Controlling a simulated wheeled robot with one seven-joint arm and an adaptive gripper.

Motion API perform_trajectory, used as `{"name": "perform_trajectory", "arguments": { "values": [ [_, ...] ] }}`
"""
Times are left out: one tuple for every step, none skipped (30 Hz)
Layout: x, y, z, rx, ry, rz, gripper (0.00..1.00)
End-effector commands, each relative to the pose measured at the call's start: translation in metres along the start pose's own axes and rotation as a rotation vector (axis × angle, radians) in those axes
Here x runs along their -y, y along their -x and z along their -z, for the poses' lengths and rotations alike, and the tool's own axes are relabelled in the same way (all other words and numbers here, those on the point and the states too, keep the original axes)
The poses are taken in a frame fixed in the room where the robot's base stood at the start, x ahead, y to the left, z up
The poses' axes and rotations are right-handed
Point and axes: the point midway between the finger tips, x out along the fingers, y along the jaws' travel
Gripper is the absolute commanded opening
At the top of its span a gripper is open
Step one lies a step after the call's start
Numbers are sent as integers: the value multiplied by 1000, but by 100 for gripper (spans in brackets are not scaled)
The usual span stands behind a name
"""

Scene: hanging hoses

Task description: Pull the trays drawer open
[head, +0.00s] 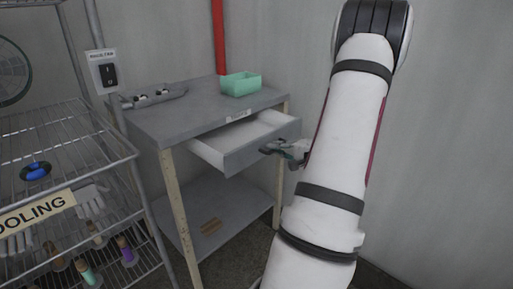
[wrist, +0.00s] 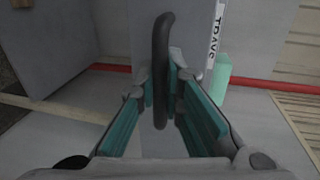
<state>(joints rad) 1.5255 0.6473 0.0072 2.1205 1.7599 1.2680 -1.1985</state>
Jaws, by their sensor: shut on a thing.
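The trays drawer (head: 228,147) is pulled partway out of the grey workbench, and its pale, empty-looking inside shows in the head view. A label reading TRAYS (wrist: 214,38) is on the bench edge in the wrist view. My gripper (head: 277,149) is at the drawer front and is shut on the dark drawer handle (wrist: 161,40). In the wrist view the handle runs upright between the two teal-padded fingers (wrist: 160,96). My arm stands to the right of the bench and hides part of the wall behind it.
A green tray (head: 240,84) and a grey fixture (head: 153,96) sit on the bench top. A wire rack (head: 70,150) with gloves, spools and a blue ring stands close at left. The bench's lower shelf (head: 215,225) holds a small brown item.

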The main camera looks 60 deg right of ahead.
Motion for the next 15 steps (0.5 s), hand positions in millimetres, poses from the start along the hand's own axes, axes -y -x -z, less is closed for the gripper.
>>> {"name": "perform_trajectory", "arguments": {
  "values": [
    [-6, 14, 1, -6, 0, -2, 0],
    [-8, 21, 1, -6, 0, -2, 0],
    [-9, 30, 1, -6, -1, -2, 0],
    [-10, 37, 1, -5, 0, -2, 0],
    [-12, 43, 1, -6, 0, -2, 0],
    [-13, 50, 1, -5, -1, -2, 0],
    [-14, 55, 1, -5, -1, -2, 0],
    [-15, 59, 1, -5, -1, -2, 0],
    [-16, 64, 0, -3, 0, -2, 0],
    [-16, 68, 0, -3, 0, -2, 0],
    [-17, 71, 0, -3, 0, -2, 0],
    [-17, 74, 0, -3, 0, -1, 0],
    [-18, 76, 0, -3, 0, -2, 0],
    [-18, 78, 0, -2, -1, -2, 0],
    [-18, 79, 0, -2, -1, -2, 0]
  ]
}}
